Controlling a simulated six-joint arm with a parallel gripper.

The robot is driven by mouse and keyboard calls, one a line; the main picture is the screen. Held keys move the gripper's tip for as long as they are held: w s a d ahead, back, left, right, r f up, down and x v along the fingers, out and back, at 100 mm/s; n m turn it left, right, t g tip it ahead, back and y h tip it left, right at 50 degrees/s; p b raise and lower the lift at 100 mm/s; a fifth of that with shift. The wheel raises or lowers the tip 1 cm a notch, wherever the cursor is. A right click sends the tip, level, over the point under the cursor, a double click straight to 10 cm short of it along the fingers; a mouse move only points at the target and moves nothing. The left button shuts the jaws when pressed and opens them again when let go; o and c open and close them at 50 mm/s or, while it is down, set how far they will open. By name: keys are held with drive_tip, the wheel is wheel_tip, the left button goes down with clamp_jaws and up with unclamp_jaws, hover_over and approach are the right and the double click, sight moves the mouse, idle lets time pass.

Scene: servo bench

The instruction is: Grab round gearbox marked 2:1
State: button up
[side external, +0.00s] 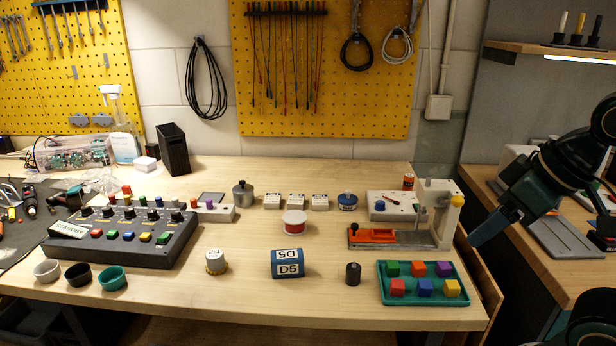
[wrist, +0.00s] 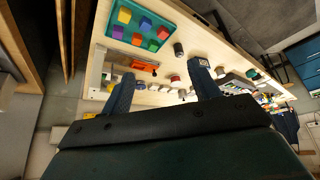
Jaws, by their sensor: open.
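The round gearbox (side external: 216,262) is a small whitish cylinder with a yellowish base and a label that seems to read 2:1. It stands upright near the bench's front edge, left of the blue D5 block (side external: 287,263). My gripper (side external: 490,228) is raised off the bench's right end, far from the gearbox. In the wrist view my gripper (wrist: 162,70) has its two blue fingers wide apart with nothing held between them. I cannot surely pick out the gearbox in the wrist view.
A green tray of coloured cubes (side external: 424,301), a dark cylinder (side external: 353,274) and a fixture with an orange part (side external: 372,237) lie between my gripper and the gearbox. A black control box (side external: 120,240) and several small cups stand left of it. A red-and-white spool (side external: 294,223) stands behind.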

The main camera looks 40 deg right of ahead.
drive_tip(key=w+a+r+n+y, duration=0.1)
drive_tip(key=w+a+r+n, duration=0.15)
drive_tip(key=w, duration=0.35)
drive_tip(key=w+a+r+n, duration=0.1)
drive_tip(key=w+a+r, duration=0.15)
drive_tip(key=w, duration=0.35)
drive_tip(key=n+g+y, duration=0.3)
drive_tip(key=n, duration=0.6)
hover_over(214, 254)
drive_tip(key=s+d, duration=0.2)
drive_tip(key=d, duration=0.3)
wheel_tip(214, 254, down, 13)
drive_tip(key=shift+s+a, duration=0.15)
drive_tip(key=shift+a, duration=0.1)
drive_tip(key=shift+g, duration=0.3)
drive_tip(key=shift+x, duration=4.15)
